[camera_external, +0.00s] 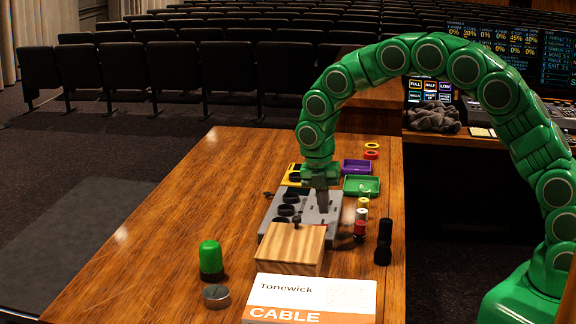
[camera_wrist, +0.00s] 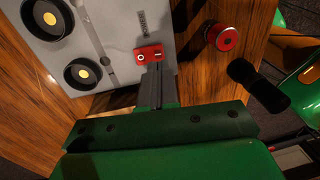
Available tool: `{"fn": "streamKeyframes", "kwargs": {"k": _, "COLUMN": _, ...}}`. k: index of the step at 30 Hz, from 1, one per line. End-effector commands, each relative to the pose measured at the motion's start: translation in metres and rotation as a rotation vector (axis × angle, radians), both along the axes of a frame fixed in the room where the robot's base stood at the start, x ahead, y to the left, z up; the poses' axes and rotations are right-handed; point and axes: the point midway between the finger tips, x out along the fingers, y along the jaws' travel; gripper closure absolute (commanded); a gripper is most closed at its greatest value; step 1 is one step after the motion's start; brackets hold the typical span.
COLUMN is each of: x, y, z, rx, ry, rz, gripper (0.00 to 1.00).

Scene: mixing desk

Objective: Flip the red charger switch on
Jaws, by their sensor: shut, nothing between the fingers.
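The red charger switch (camera_wrist: 149,54) sits near the lower right corner of the grey charger (camera_wrist: 120,35) in the wrist view. It is a small red block with a pale round mark and a dark mark on its face. The charger also shows in the external view (camera_external: 281,213), lying on the desk. My gripper (camera_wrist: 157,68) is shut and empty, with its fingertips right at the lower edge of the switch; whether they touch cannot be told. In the external view my gripper (camera_external: 323,208) points down over the charger, and I cannot make out the switch there.
A wooden block (camera_external: 292,246) stands in front of the charger. Purple (camera_external: 356,166) and green (camera_external: 361,186) trays lie behind.

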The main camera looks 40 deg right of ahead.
Motion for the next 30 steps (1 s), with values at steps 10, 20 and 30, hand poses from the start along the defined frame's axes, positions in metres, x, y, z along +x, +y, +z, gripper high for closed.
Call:
{"fn": "streamKeyframes", "kwargs": {"k": 10, "x": -0.002, "y": -0.003, "z": -0.035, "rx": -0.001, "ry": -0.001, "rz": 0.001, "gripper": 1.0}}
{"fn": "streamKeyframes", "kwargs": {"k": 20, "x": -0.003, "y": -0.003, "z": -0.037, "rx": 0.001, "ry": -0.001, "rz": 0.0, "gripper": 1.0}}
{"fn": "streamKeyframes", "kwargs": {"k": 30, "x": -0.004, "y": -0.005, "z": -0.04, "rx": 0.019, "ry": -0.018, "rz": -0.001, "gripper": 1.0}}
